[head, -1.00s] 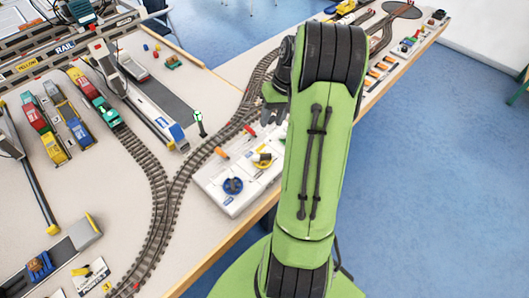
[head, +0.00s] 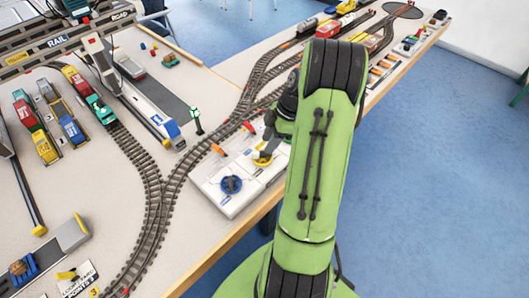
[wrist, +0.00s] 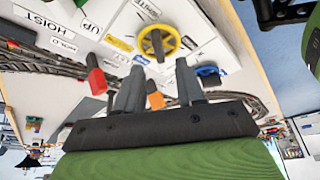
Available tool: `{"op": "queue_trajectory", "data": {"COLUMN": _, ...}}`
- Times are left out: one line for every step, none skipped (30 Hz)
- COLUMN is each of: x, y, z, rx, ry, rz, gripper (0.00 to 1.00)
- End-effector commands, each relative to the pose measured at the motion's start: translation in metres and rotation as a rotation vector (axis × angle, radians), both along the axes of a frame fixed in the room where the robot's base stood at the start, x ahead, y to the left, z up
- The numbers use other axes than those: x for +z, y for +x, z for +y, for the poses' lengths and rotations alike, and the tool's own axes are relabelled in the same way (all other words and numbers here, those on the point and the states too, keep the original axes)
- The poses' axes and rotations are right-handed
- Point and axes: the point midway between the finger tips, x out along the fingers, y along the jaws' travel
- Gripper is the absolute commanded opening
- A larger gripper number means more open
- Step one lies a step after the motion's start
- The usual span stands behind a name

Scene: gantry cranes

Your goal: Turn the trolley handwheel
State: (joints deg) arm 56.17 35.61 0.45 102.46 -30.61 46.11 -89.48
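The white control panel (head: 222,202) lies along the table's front edge. It carries a yellow handwheel (head: 262,158) and a blue handwheel (head: 232,184); I cannot read which is labelled trolley. In the wrist view the yellow handwheel (wrist: 158,42) is just beyond my fingertips, roughly centred between them, and the blue handwheel (wrist: 208,74) is right of the right finger. My gripper (wrist: 160,68) is open and empty, its two fingers apart. I see no contact with the yellow wheel. In the head view my gripper is partly hidden by my green arm, close over the yellow wheel.
An orange lever (wrist: 155,100) and a red lever (wrist: 97,81) stand on the panel near my fingers. Railway track (head: 158,195) runs behind the panel. A gantry crane (head: 92,45) and toy trains stand at left. Open blue floor (head: 430,200) lies right.

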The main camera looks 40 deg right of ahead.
Motion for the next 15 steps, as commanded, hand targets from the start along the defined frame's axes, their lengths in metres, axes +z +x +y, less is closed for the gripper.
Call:
{"op": "queue_trajectory", "data": {"x": -0.014, "y": 0.002, "z": 0.004, "rx": 0.002, "ry": 0.004, "rz": 0.002, "gripper": 0.38}}
{"op": "queue_trajectory", "data": {"x": -0.019, "y": 0.004, "z": 0.006, "rx": 0.002, "ry": 0.003, "rz": 0.002, "gripper": 0.38}}
{"op": "queue_trajectory", "data": {"x": -0.026, "y": 0.005, "z": 0.009, "rx": 0.002, "ry": 0.003, "rz": 0.002, "gripper": 0.38}}
{"op": "queue_trajectory", "data": {"x": -0.03, "y": 0.007, "z": 0.01, "rx": 0.002, "ry": 0.002, "rz": 0.001, "gripper": 0.38}}
{"op": "queue_trajectory", "data": {"x": -0.033, "y": 0.007, "z": 0.011, "rx": 0.002, "ry": 0.002, "rz": 0.001, "gripper": 0.38}}
{"op": "queue_trajectory", "data": {"x": -0.037, "y": 0.008, "z": 0.012, "rx": 0.001, "ry": 0.001, "rz": 0.002, "gripper": 0.38}}
{"op": "queue_trajectory", "data": {"x": -0.039, "y": 0.009, "z": 0.013, "rx": 0.0, "ry": 0.001, "rz": 0.001, "gripper": 0.38}}
{"op": "queue_trajectory", "data": {"x": -0.04, "y": 0.009, "z": 0.014, "rx": 0.0, "ry": 0.001, "rz": 0.001, "gripper": 0.38}}
{"op": "queue_trajectory", "data": {"x": -0.041, "y": 0.01, "z": 0.014, "rx": 0.0, "ry": 0.001, "rz": 0.001, "gripper": 0.38}}
{"op": "queue_trajectory", "data": {"x": -0.042, "y": 0.01, "z": 0.014, "rx": 0.0, "ry": 0.001, "rz": 0.001, "gripper": 0.38}}
{"op": "queue_trajectory", "data": {"x": -0.042, "y": 0.01, "z": 0.014, "rx": 0.0, "ry": 0.0, "rz": 0.0, "gripper": 0.38}}
{"op": "queue_trajectory", "data": {"x": -0.041, "y": 0.01, "z": 0.014, "rx": 0.0, "ry": 0.0, "rz": 0.0, "gripper": 0.38}}
{"op": "queue_trajectory", "data": {"x": -0.041, "y": 0.01, "z": 0.014, "rx": 0.0, "ry": 0.0, "rz": 0.0, "gripper": 0.38}}
{"op": "queue_trajectory", "data": {"x": -0.041, "y": 0.01, "z": 0.014, "rx": 0.0, "ry": 0.0, "rz": 0.0, "gripper": 0.38}}
{"op": "queue_trajectory", "data": {"x": -0.041, "y": 0.01, "z": 0.014, "rx": 0.0, "ry": 0.0, "rz": 0.0, "gripper": 0.38}}
